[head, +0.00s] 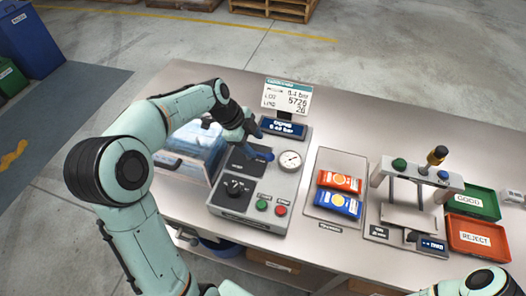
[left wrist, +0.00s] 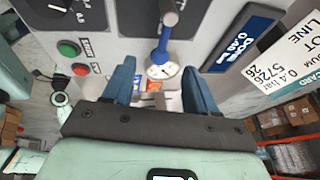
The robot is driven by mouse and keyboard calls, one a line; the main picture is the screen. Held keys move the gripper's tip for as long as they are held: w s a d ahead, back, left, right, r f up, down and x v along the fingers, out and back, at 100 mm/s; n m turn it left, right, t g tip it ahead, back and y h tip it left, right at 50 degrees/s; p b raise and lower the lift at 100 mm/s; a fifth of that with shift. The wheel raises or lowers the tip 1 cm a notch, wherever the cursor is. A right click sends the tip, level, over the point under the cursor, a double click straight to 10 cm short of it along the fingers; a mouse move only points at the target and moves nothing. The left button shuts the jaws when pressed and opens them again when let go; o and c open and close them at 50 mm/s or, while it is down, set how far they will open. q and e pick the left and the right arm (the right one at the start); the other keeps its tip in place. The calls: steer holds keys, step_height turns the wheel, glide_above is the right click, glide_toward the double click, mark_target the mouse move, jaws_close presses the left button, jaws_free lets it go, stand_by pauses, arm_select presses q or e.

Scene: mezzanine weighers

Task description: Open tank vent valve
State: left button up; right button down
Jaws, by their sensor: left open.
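The vent valve's blue lever (head: 261,155) stands out from the upper part of the grey control panel (head: 222,196), left of the round gauge (head: 290,160). In the left wrist view the lever (left wrist: 161,48) hangs from a grey metal stem (left wrist: 170,14). My left gripper (head: 249,133) is above the panel, close to the lever. In the left wrist view its two blue fingers (left wrist: 161,88) are apart, with nothing seen between them; the lever lies just ahead of the gap. Contact cannot be told. The clear blue tank (head: 192,148) is partly hidden behind my left arm. My right gripper is out of view.
The panel carries a black selector knob (head: 235,187), a green button (head: 262,205) and a red button (head: 281,210). A blue display (head: 284,128) and a white sign (head: 287,97) stand behind. Packets (head: 340,181), a press (head: 415,175) and trays (head: 472,203) stand right.

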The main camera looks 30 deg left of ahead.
mark_target(265, 155)
arm_select(q)
steer(key=x, duration=0.6)
steer(key=shift+w+d+f, duration=0.2)
steer(key=shift+w+f, duration=0.05)
steer(key=shift+f, duration=0.1)
jaws_close()
